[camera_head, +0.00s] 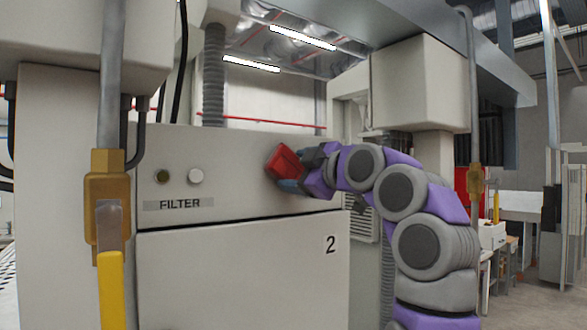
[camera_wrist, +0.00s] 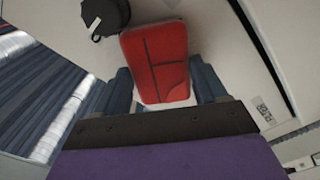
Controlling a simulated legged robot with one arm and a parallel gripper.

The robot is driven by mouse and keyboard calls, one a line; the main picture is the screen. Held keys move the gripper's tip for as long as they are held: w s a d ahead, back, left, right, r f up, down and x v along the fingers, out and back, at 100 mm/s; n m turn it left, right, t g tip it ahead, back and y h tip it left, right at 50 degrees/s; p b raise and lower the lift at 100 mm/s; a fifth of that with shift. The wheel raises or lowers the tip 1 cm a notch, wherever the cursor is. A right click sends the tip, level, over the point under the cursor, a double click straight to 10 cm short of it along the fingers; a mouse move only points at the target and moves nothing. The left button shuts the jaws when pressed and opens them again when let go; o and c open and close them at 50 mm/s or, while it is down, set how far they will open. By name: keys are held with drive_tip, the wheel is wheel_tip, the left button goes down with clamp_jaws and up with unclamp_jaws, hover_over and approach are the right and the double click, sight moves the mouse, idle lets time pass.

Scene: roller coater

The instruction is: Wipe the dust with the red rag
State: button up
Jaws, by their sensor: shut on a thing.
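The red rag (camera_head: 283,160) is a folded, block-like piece in front of the upper right part of the pale machine panel. My gripper (camera_head: 293,172) is shut on it and reaches in from the right. In the wrist view the rag (camera_wrist: 157,60) sits between the two blue fingers of my gripper (camera_wrist: 162,82), with its far end beyond the fingertips. The rag is close to the panel; I cannot tell whether it touches. I cannot make out any dust patch in either view.
The machine panel (camera_head: 240,180) carries a FILTER label (camera_head: 179,204) and two round buttons at left. A yellow-handled valve (camera_head: 108,230) stands in front at left. In the wrist view, a dark round object (camera_wrist: 105,16) lies beside the rag. Open floor (camera_head: 535,290) shows at right.

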drive_tip(key=shift+f, duration=0.1)
drive_tip(key=shift+s+a+b, duration=0.45)
drive_tip(key=shift+a+b, duration=0.1)
drive_tip(key=shift+b, duration=0.15)
drive_tip(key=shift+s+a+b, duration=0.25)
drive_tip(key=shift+s+a, duration=0.25)
drive_tip(key=shift+a, duration=0.3)
drive_tip(key=shift+s+a+b, duration=0.25)
drive_tip(key=shift+s+a, duration=0.25)
drive_tip(key=shift+a, duration=0.3)
drive_tip(key=shift+s+a+b, duration=0.25)
drive_tip(key=shift+s+a, duration=0.25)
drive_tip(key=shift+a, duration=0.3)
drive_tip(key=shift+d, duration=0.1)
drive_tip(key=shift+s+d+b, duration=0.1)
drive_tip(key=shift+s+b, duration=0.15)
drive_tip(key=shift+b, duration=0.05)
drive_tip(key=shift+b+v, duration=0.45)
drive_tip(key=shift+v, duration=0.75)
drive_tip(key=b+v, duration=0.1)
drive_tip(key=v, duration=0.2)
